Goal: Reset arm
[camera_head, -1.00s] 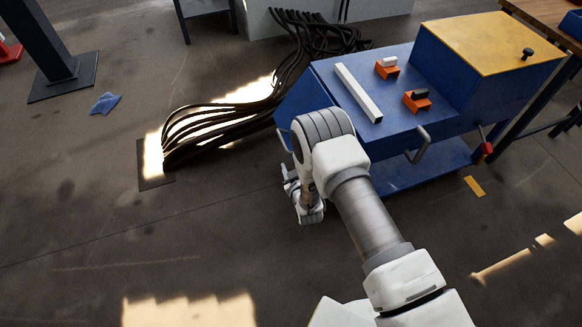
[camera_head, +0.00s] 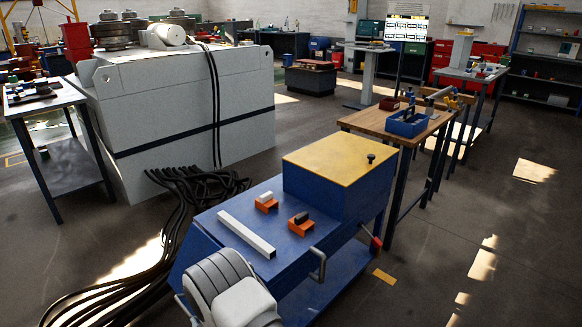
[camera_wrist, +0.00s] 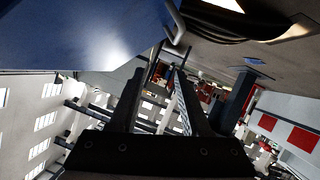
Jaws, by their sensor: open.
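My gripper (camera_wrist: 160,88) shows only in the wrist view. Its two dark fingers stand apart, with nothing seen between them. In the head view only the upper part of my arm (camera_head: 235,290) shows, at the bottom edge beside the blue cart (camera_head: 230,228); the gripper is out of that picture. In the wrist view a blue surface (camera_wrist: 80,35), likely the cart, fills the upper left, with a grey handle (camera_wrist: 177,24) at its edge. I cannot tell how far the gripper is from it.
On the cart lie a pale bar (camera_head: 247,234) and two orange blocks (camera_head: 266,204) (camera_head: 301,223). Black cables (camera_head: 150,270) run over the floor on the left. A large grey machine (camera_head: 190,105) stands behind. A wooden workbench (camera_head: 378,122) stands at the right. Floor is clear at the far right.

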